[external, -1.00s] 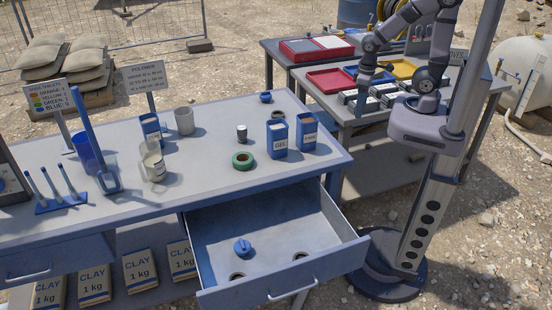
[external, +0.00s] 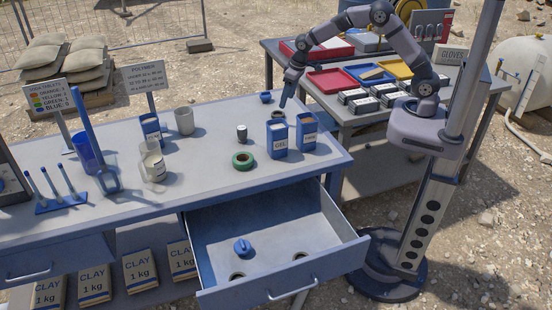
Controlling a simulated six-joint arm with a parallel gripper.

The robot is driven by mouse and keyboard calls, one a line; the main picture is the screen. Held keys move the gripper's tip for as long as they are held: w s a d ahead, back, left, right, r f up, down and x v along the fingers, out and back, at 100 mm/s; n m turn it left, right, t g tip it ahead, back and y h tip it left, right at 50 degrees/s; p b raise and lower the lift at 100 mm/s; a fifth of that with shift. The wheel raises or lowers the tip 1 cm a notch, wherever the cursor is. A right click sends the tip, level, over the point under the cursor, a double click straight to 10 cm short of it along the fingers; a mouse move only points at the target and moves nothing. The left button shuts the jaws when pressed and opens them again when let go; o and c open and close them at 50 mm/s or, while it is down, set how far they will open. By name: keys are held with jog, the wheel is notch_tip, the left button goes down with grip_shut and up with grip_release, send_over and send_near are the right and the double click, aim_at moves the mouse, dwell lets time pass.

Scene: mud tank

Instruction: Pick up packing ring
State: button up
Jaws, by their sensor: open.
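A small dark ring (external: 279,114), which looks like the packing ring, lies on the blue-grey workbench (external: 210,185) behind the GEL box (external: 278,140). My gripper (external: 283,103) points down just above this ring, near the bench's back right edge. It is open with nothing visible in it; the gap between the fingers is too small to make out. I cannot tell whether the fingertips touch the ring. Two more small dark rings, one at the drawer's front (external: 237,275) and one to its right (external: 300,256), show in the open drawer.
Two blue boxes stand close in front of the ring. A green tape roll (external: 243,160), a small dark-topped jar (external: 242,134) and a blue cap (external: 266,97) are nearby. The open drawer (external: 275,232) holds a blue knob (external: 242,246). A side table (external: 345,118) carries colored trays.

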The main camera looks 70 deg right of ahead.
jog(key=shift+w+a+f, duration=0.1)
jog(key=shift+w+f, duration=0.05)
jog(key=shift+w, duration=0.35)
jog(key=shift+w+f, duration=0.15)
jog(key=shift+w, duration=0.35)
jog(key=shift+p+x, duration=1.4)
jog(key=shift+x, duration=2.2)
jog(key=c, duration=1.1)
